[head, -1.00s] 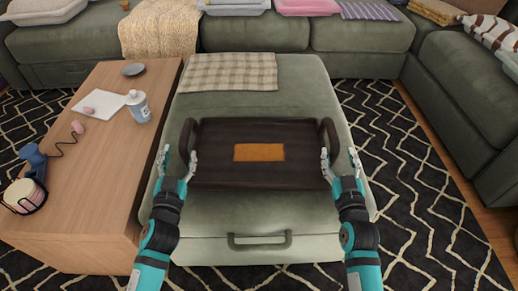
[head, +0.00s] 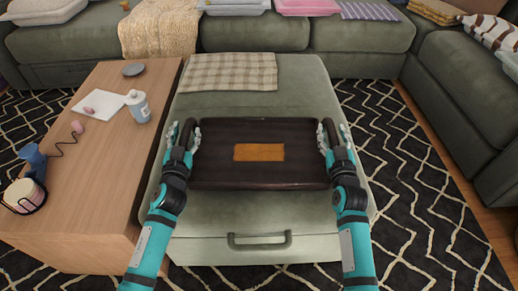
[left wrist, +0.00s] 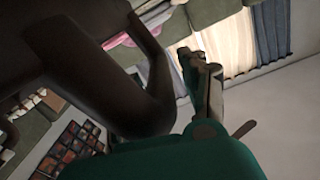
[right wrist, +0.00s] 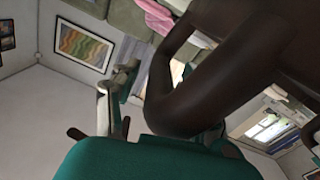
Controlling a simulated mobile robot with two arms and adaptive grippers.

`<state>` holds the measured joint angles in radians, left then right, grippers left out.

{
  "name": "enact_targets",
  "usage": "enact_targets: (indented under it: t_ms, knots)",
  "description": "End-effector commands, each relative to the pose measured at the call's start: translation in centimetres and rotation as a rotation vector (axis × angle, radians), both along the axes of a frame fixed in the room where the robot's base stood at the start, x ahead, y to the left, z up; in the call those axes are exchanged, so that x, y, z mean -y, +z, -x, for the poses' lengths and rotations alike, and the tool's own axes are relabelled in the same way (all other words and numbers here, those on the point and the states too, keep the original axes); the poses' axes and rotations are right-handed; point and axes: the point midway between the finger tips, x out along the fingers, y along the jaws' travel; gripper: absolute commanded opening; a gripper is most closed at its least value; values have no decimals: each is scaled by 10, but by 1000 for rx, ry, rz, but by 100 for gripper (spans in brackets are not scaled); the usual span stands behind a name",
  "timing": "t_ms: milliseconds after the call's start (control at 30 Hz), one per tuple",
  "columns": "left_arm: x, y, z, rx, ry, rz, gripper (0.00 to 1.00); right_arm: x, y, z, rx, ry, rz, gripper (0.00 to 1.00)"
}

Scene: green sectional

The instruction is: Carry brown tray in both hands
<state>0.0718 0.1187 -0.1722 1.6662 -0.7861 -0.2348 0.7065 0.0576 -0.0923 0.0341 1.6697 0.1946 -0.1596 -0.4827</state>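The dark brown tray (head: 220,172) lies flat on the green ottoman (head: 290,85), with an orange-brown rectangle (head: 259,152) at its middle. Its raised side handles show in the left wrist view (left wrist: 152,100) and right wrist view (right wrist: 172,85). My left gripper (head: 184,133) is at the left handle, its fingers on either side of it. My right gripper (head: 335,137) straddles the right handle likewise. In both wrist views a finger stands apart from the handle with a gap, so both grippers look open. The far fingers are mostly hidden behind the handles.
A wooden table (head: 100,185) stands close on the left, holding a bottle (head: 138,106), a white sheet, a blue item and a jar. A checkered cloth (head: 228,71) lies on the ottoman behind the tray. A green sofa (head: 310,38) bounds the back and right. Patterned rug shows at right.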

Motion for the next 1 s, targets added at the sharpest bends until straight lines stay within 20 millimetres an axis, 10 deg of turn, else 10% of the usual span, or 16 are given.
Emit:
enact_targets:
  t_ms: [300,1000]
  knots:
    - [0,0,0,0,0,0,0,0,0,0,0,0,0,0]
    - [0,11,0,3,-1,0,0,0,11,0,4,0,0,0]
